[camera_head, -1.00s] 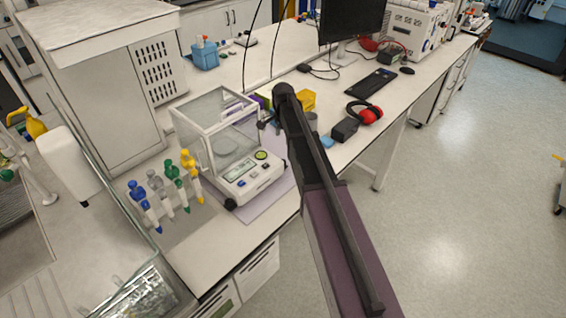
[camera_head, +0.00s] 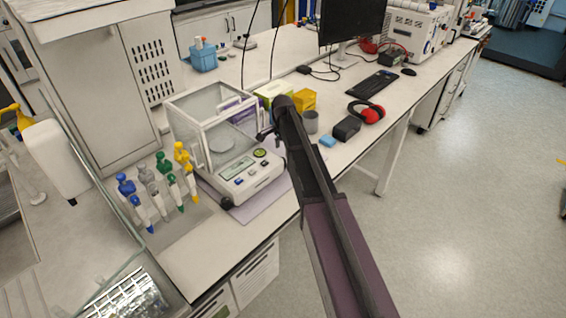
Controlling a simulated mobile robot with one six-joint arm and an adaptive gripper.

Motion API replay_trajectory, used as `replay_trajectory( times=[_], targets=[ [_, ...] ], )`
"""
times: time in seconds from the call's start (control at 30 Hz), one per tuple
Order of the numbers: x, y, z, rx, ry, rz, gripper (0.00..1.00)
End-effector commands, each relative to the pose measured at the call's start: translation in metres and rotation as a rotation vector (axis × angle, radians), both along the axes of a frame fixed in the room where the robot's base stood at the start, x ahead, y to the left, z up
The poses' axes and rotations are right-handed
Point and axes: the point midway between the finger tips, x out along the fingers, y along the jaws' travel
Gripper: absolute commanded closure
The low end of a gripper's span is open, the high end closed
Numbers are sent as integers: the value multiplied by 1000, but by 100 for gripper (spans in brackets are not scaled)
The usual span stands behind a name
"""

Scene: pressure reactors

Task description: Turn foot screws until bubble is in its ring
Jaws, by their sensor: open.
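The balance (camera_head: 240,178) is a white instrument with a clear glass draft shield (camera_head: 205,120) and a round pan inside. It stands on a pale purple mat (camera_head: 262,208) on the bench. A round yellow-green spot (camera_head: 260,153) on its front panel looks like the bubble level; the bubble is too small to make out. A dark foot screw (camera_head: 227,203) shows under the front left corner. Other feet are hidden or unclear. My gripper (camera_head: 266,134) is small, dark and open at the end of my arm, near the balance's right side. I cannot tell whether it touches.
Several pipettes on a stand (camera_head: 160,185) are left of the balance. Yellow boxes (camera_head: 303,99), a grey cup (camera_head: 311,122), a black box (camera_head: 346,129) and red earmuffs (camera_head: 367,112) lie to the right. A soap bottle (camera_head: 58,160) stands at far left.

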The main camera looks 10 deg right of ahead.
Motion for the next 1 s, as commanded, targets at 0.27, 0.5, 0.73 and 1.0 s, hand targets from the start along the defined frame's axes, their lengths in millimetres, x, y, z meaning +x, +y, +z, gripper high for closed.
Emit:
replay_trajectory(
  times=[0.27, 0.5, 0.73, 1.0],
  targets=[
    [0, 0, -25, 0, 0, 0, 22],
    [0, 1, -39, 0, 0, 1, 22],
    [0, 1, -44, 0, 0, 1, 22],
    [0, 1, -44, 0, 0, 1, 22]
  ],
)
